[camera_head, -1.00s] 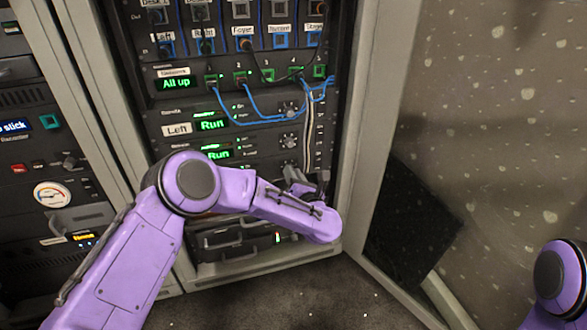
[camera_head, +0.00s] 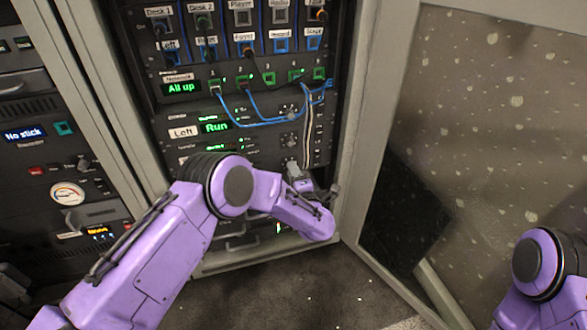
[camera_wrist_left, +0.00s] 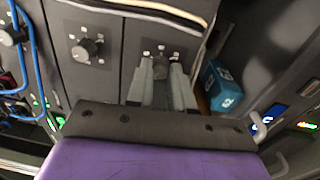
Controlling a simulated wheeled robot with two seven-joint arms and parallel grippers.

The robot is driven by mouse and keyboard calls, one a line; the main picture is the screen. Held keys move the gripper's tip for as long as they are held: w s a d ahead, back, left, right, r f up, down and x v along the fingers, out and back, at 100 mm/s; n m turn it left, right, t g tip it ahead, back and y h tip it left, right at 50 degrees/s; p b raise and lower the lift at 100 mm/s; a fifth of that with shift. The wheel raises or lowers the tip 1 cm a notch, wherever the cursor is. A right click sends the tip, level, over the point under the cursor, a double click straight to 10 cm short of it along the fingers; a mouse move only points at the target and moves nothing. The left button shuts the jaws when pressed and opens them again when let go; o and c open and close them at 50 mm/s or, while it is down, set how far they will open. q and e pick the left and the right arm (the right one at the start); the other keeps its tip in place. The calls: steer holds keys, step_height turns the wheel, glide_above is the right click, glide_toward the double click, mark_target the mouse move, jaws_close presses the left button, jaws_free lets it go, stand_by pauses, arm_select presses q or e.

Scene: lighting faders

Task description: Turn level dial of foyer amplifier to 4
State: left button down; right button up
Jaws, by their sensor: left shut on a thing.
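My left gripper (camera_head: 297,176) reaches the lower right part of the rack's amplifier stack. In the left wrist view its two fingers (camera_wrist_left: 160,75) are shut on a dark dial (camera_wrist_left: 160,66) with small pale marks around it on the panel. I cannot read those marks or the dial's setting. My left arm hides the lower amplifier panels and their name labels in the head view, so the foyer label on this amplifier is not readable. The amplifier above reads Left (camera_head: 183,132) with a green Run display (camera_head: 215,127). My right gripper is out of view.
Two more dials, a near one (camera_wrist_left: 87,48) and a far one (camera_wrist_left: 10,37), sit on neighbouring panels. Blue cables (camera_head: 250,124) and pale cables (camera_head: 308,130) hang close by. An open rack door (camera_head: 480,130) stands at the right.

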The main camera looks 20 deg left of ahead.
arm_select(q)
steer(key=shift+s+m+p, duration=0.1)
steer(key=shift+m+p, duration=0.6)
steer(key=shift+m, duration=1.3)
steer(key=shift+f, duration=0.1)
steer(key=c, duration=1)
jaws_free()
steer(key=p+v, duration=0.3)
steer(key=v, duration=0.7)
steer(key=shift+s, duration=0.25)
steer(key=shift+d+m, duration=0.15)
steer(key=shift+m, duration=0.15)
